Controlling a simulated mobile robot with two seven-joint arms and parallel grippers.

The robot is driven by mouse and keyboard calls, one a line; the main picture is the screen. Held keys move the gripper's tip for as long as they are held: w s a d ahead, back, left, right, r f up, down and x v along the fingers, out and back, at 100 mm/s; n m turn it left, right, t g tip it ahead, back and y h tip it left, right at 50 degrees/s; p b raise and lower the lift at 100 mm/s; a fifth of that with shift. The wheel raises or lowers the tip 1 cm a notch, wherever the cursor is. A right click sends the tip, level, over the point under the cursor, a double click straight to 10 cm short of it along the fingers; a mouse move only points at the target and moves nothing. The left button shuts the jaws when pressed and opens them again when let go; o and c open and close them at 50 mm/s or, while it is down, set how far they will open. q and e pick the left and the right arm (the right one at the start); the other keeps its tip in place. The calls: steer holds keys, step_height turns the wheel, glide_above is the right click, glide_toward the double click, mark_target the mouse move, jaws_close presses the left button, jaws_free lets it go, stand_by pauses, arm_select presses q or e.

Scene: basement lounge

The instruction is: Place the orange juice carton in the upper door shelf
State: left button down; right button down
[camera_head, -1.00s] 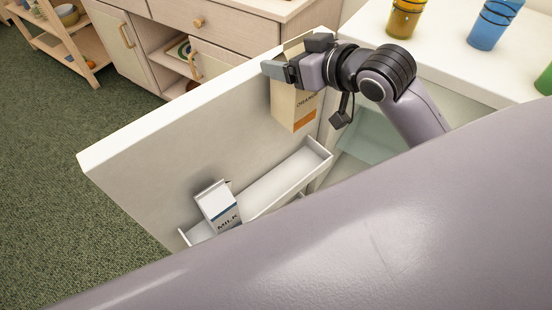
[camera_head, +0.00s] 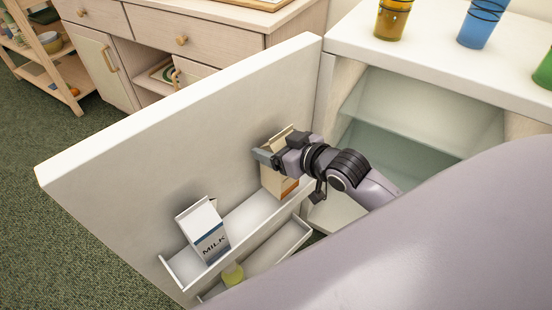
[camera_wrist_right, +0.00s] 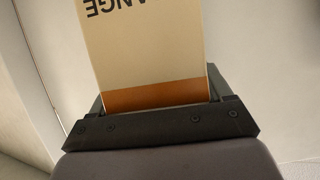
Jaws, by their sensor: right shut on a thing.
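The orange juice carton (camera_head: 272,180) is beige with an orange band. My right gripper (camera_head: 266,155) is shut on it and hides part of its upper half. The carton looks upright at the right end of the white upper door shelf (camera_head: 247,220). I cannot tell whether its base touches the shelf floor. In the right wrist view, the carton (camera_wrist_right: 150,50) fills the space at the jaws, its lettering upside down. My left gripper is not in view.
A milk carton (camera_head: 204,232) stands tilted-looking at the left of the upper shelf. A lower door shelf (camera_head: 275,250) holds a yellow-green item (camera_head: 232,275). The open fridge door (camera_head: 180,140) stands left of the glass inner shelves (camera_head: 400,140). Cups, including a blue one (camera_head: 480,25), stand on top.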

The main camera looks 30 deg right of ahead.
step_height(320, 180, down, 4)
steer(key=shift+r+b, duration=0.15)
steer(key=shift+b, duration=0.45)
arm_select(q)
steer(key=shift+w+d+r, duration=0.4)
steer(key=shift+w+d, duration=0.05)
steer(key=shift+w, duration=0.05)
arm_select(e)
jaws_free()
steer(key=p+v, duration=0.3)
steer(key=v, duration=0.9)
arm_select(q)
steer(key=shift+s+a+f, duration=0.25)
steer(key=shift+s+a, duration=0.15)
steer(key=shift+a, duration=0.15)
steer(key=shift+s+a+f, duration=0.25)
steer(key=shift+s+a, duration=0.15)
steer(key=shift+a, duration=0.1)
arm_select(e)
steer(key=s+a+f+g, duration=0.1)
steer(key=s+a+f, duration=0.2)
steer(key=f, duration=0.3)
steer(key=s+a+f+g+h, duration=0.1)
steer(key=s+a+f+g, duration=0.1)
steer(key=f, duration=0.4)
steer(key=s+a, duration=0.1)
steer(key=a, duration=0.1)
steer(key=shift+s+a+f+m, duration=0.25)
steer(key=shift+s+f+m, duration=0.1)
steer(key=shift+s+m, duration=0.05)
